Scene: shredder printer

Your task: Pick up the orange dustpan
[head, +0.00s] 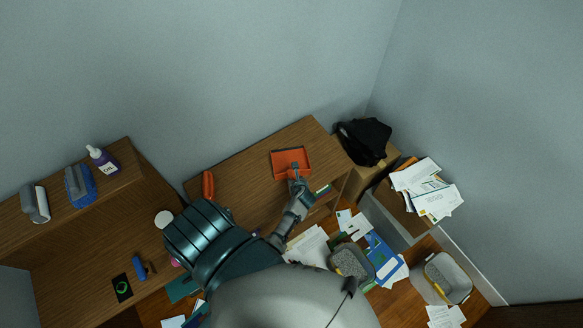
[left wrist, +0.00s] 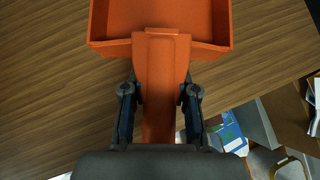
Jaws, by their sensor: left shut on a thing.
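The orange dustpan (head: 290,155) is over the wooden shelf in the head view, with its pan toward the wall and its handle toward me. In the left wrist view the dustpan (left wrist: 165,15) fills the top middle, and its handle runs down between the two fingers. My left gripper (head: 295,174) is shut on the handle; it also shows in the left wrist view (left wrist: 160,95), with one finger on each side. I cannot tell whether the pan touches the shelf. My right gripper is not in view.
An orange-red cylinder (head: 208,184) lies on the shelf (head: 240,180) to the left. A black bag (head: 363,140) sits to the right. Papers (head: 427,188) are piled on a box, and bins (head: 447,278) stand on the cluttered floor.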

